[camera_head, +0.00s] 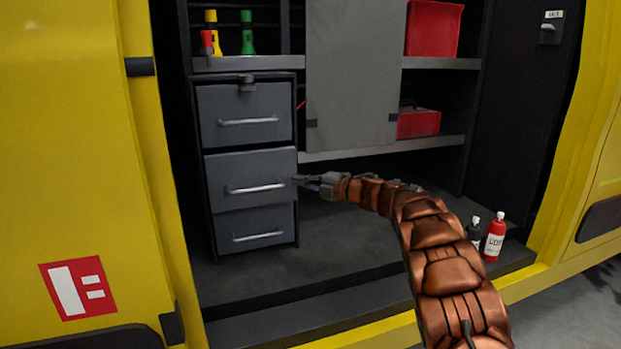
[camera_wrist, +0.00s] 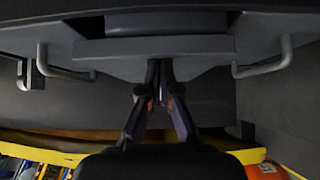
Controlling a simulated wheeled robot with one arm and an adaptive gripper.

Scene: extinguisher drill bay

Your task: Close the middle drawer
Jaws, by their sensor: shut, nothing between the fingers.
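The middle drawer (camera_head: 225,172) is a dark grey front with a silver bar handle (camera_head: 257,188), in a three-drawer cabinet. It stands a little proud of the drawers above and below, so it looks partly open. My gripper (camera_head: 297,181) is at the right edge of this drawer front, near the right end of the handle. In the wrist view my gripper (camera_wrist: 158,70) has its fingertips together at a grey drawer edge, with nothing between them. Whether the tips touch the drawer cannot be told.
The top drawer (camera_head: 220,106) and bottom drawer (camera_head: 228,228) look shut. A grey panel (camera_head: 352,70) hangs to the right. A red bottle (camera_head: 494,240) and a dark bottle (camera_head: 474,230) stand beyond my arm. The bay floor (camera_head: 345,240) before the cabinet is clear.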

